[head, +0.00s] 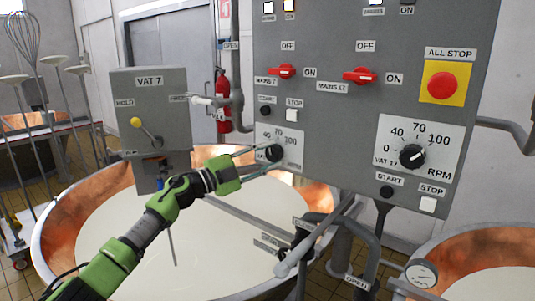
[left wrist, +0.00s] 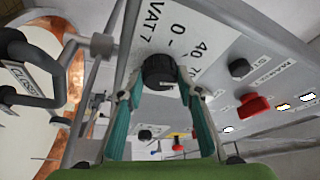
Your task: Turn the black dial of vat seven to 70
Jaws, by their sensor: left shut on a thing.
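The black dial of vat seven (head: 273,153) sits on the white scale plate (head: 291,143) at the lower left of the grey control panel. My left gripper (head: 262,157) has its fingertips at the dial in the head view. In the left wrist view, the teal fingers are on both sides of the black dial (left wrist: 158,71), shut on it. The plate shows "VAT 7", 0 and 40 there; the fingers hide part of the higher numbers. I cannot tell where the dial's pointer stands. My right gripper is not in view.
Right of it is a similar dial for vat 17 (head: 412,156). Above are red mains switches (head: 283,71) and (head: 360,76) and the red all-stop button (head: 442,85). Black start (head: 265,111) and white stop (head: 292,114) buttons sit close above the plate. Pipes and valve handles (head: 310,240) stand below.

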